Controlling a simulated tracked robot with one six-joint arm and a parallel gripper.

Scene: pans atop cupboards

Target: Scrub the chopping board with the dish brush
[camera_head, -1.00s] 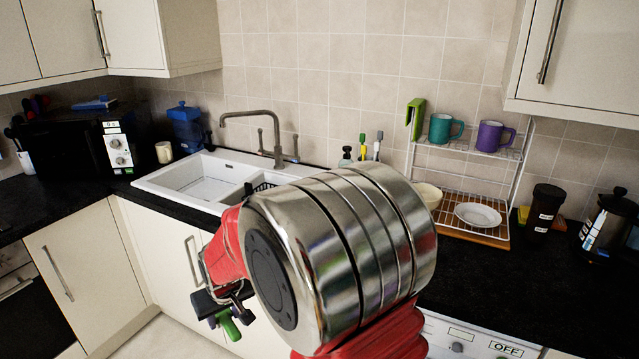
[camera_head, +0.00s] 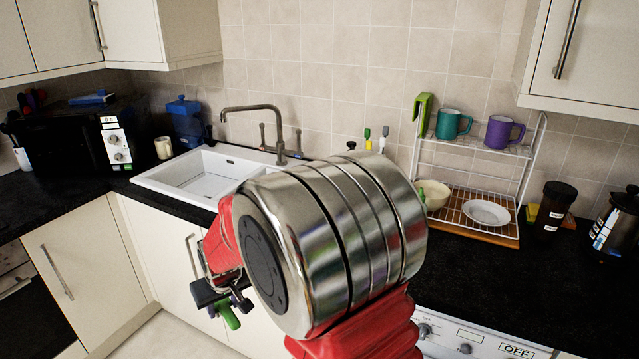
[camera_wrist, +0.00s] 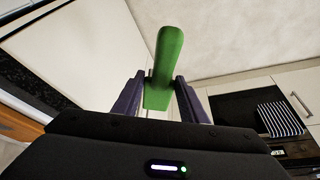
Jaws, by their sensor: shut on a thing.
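My gripper (camera_head: 226,303) hangs low in front of the pale cupboard doors, below the counter edge and left of centre in the head view. Its purple fingers are shut on a green rounded bar (camera_head: 230,318), which looks like the dish brush's handle. In the wrist view my gripper (camera_wrist: 160,80) has the green handle (camera_wrist: 168,55) between its fingers, sticking out beyond them. I cannot see bristles. A flat green slab (camera_head: 424,113) stands upright at the left of the rack's top shelf and may be the chopping board. A wooden board (camera_head: 480,236) lies under the rack.
A white sink (camera_head: 190,180) with a tap is set in the black counter (camera_head: 480,282). The wire rack (camera_head: 527,165) holds two mugs, a bowl and a plate. Dark jars stand right of it. My arm hides part of the sink and counter. The right front counter is clear.

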